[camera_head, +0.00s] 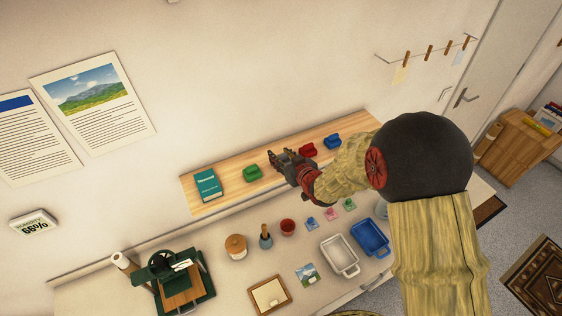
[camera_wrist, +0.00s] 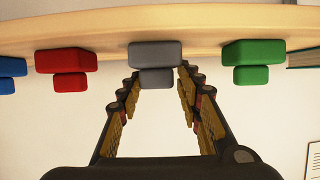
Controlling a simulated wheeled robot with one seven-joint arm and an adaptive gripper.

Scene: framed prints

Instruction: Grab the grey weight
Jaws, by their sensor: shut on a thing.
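The grey weight (camera_wrist: 154,55) is a wide block joined to a smaller block, on the wooden shelf (camera_head: 228,184). In the wrist view its smaller block lies between the fingertips of my gripper (camera_wrist: 158,77), which is shut on it. The weight still appears to be against the shelf. In the head view my gripper (camera_head: 284,166) is over the shelf and hides most or all of the grey weight. The green weight (camera_head: 253,172) is on one side of it. The red weight (camera_head: 308,150) and blue weight (camera_head: 332,142) are on the other.
A teal book (camera_head: 207,184) lies at the shelf's left end. Below, the counter holds a wooden-lidded jar (camera_head: 236,246), a red cup (camera_head: 288,227), a white tray (camera_head: 340,256) and a blue tray (camera_head: 371,238). The wall (camera_head: 230,80) rises behind the shelf.

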